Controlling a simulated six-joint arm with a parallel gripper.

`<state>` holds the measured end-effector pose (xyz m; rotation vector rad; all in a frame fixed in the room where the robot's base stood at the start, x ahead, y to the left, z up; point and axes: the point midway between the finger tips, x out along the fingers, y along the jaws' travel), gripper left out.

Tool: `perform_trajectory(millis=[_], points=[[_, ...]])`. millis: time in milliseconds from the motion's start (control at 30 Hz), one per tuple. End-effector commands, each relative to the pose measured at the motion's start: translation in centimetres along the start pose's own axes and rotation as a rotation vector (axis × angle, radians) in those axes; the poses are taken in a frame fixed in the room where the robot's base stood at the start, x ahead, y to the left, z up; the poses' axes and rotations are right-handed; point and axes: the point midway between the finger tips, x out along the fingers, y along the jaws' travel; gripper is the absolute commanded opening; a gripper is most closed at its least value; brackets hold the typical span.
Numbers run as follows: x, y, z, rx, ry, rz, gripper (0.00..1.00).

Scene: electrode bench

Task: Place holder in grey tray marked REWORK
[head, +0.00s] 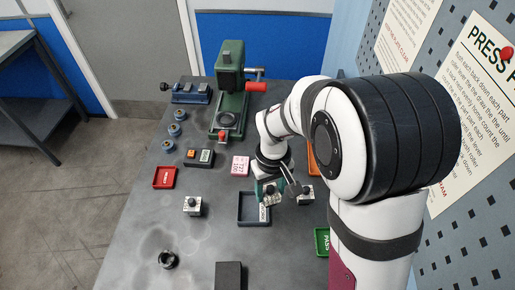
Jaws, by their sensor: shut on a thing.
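The dark grey tray (240,210) lies on the bench in the middle of the head view. A pale label, too small to read surely, shows at its right side. My gripper (270,191) is over the tray's far right corner. It is shut on a small silvery block-like holder (269,199), which appears to hang above the tray's far edge; its exact height is unclear. Similar holders stand on the bench left of the tray (193,206) and right of it (306,196). The gripper's fingers partly hide the held holder.
A red tray (165,177) lies to the left and a green tray (321,241) to the right, partly behind my arm. A green press (230,90) stands at the back. A black box (229,276) and a black knob (168,260) are in front. Bare bench lies between.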

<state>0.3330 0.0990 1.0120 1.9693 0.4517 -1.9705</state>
Motion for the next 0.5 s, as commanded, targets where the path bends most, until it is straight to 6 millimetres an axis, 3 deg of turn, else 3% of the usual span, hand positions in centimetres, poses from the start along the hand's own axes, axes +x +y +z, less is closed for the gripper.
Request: perform_trajectory(millis=[100, 200, 400, 500], points=[[1.7, -2.4, -1.6, -0.003, -0.002, 0.0, 0.0], [2.5, -3.4, -2.3, 0.0, 0.0, 0.0, 0.0], [6.1, -3.6, -2.4, 0.004, -0.002, 0.0, 0.0], [6.6, -3.6, -2.4, 0.003, 0.001, 0.0, 0.0]])
